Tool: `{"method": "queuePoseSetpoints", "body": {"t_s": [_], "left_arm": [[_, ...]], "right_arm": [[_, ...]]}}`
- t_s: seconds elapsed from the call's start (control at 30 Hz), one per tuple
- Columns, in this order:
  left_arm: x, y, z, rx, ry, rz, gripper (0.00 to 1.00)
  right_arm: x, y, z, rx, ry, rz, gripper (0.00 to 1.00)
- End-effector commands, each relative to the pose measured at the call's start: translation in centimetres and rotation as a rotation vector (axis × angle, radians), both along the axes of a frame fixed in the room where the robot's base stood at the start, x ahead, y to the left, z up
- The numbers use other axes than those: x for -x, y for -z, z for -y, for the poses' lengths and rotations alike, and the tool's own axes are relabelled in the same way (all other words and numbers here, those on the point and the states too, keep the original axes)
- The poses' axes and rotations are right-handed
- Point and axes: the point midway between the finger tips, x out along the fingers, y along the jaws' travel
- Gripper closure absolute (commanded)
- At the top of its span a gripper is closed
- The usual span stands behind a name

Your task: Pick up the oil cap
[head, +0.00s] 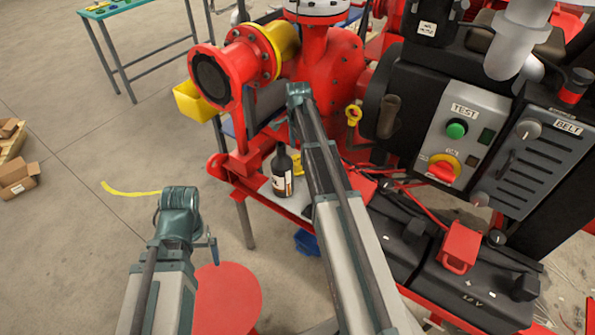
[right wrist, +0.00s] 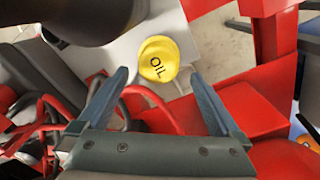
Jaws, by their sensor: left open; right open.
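The oil cap (right wrist: 158,63) is yellow and rounded, with OIL printed on it. In the right wrist view it shows just beyond and between the fingertips of my right gripper (right wrist: 158,77), which is open with nothing between its fingers.
A dark bottle (head: 282,172) stands on the skid's shelf, close left of my right arm. The control box (head: 460,135) and black battery (head: 470,285) are to the right. A red round stool (head: 228,300) is near my left arm. The floor at left is mostly clear.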

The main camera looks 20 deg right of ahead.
Motion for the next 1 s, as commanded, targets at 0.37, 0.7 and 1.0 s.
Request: {"method": "queuePoseSetpoints", "body": {"t_s": [0.37,0.7,1.0], "left_arm": [[0.0,3.9,0.0,0.000,0.000,0.000,0.00],[0.0,5.1,0.0,0.000,0.001,0.000,0.00],[0.0,5.1,0.0,0.000,0.001,0.000,0.00]], "right_arm": [[0.2,3.9,-0.6,0.000,0.000,0.000,0.00],[0.2,5.1,-0.5,0.000,0.000,0.001,0.00],[0.2,5.1,-0.5,0.000,0.000,0.001,0.38]]}}
